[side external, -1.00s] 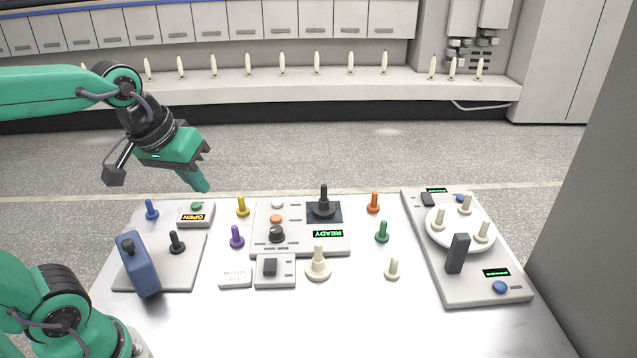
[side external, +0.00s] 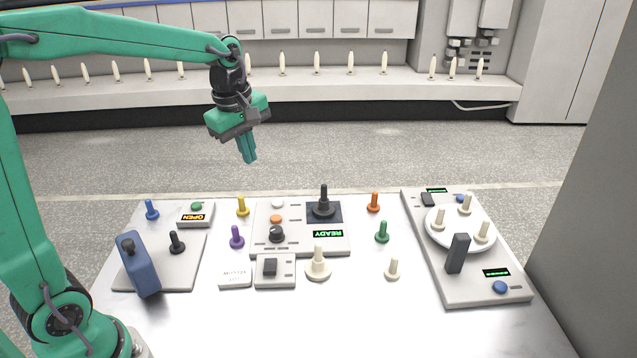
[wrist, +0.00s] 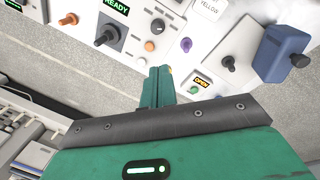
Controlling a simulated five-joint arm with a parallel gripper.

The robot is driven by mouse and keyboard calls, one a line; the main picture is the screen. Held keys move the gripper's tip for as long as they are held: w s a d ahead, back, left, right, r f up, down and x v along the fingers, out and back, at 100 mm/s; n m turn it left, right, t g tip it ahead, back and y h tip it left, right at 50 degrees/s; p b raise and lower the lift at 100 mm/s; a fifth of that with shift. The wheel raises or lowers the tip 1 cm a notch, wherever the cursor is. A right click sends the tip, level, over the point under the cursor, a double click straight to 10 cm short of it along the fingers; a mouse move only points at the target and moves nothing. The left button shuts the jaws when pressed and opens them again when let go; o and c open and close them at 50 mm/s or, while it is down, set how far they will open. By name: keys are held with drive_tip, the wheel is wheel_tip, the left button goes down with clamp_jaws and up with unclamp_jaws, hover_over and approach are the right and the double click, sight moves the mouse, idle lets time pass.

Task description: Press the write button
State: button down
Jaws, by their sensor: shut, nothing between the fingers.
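No label reading "write" is legible, so I cannot tell which button it is. The grey centre panel (side external: 300,246) carries a white button (side external: 278,203), an orange button (side external: 276,219), a black knob (side external: 277,234), a black joystick (side external: 323,205) and a green READY display (side external: 328,234). In the wrist view the orange button (wrist: 149,46) and black knob (wrist: 158,26) show beyond the fingers. My gripper (side external: 249,160) is shut and empty, pointing down in the air, high above the table's far edge. Its fingers also show in the wrist view (wrist: 158,78).
A small OPEN box (side external: 195,218) with a green button stands left of the panel, between blue (side external: 152,210) and yellow (side external: 243,207) pegs. A blue lever block (side external: 138,265) is at left. A long grey panel (side external: 455,285) with a white turntable lies at right. The table front is clear.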

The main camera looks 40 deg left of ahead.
sight(275, 218)
drive_tip(key=w+a+f+n+g, duration=0.2)
drive_tip(key=w+a+f+n, duration=0.2)
drive_tip(key=w+f+n, duration=0.3)
drive_tip(key=w+n, duration=0.2)
drive_tip(key=shift+f+n, duration=0.3)
drive_tip(key=shift+a+f, duration=0.1)
wheel_tip(275, 218, down, 14)
drive_tip(key=shift+r, duration=0.1)
idle(0.8)
drive_tip(key=shift+s+f, duration=0.15)
drive_tip(key=shift+f, duration=0.95)
drive_tip(key=shift+r, duration=0.15)
wheel_tip(275, 218, up, 15)
drive_tip(key=shift+w, duration=0.35)
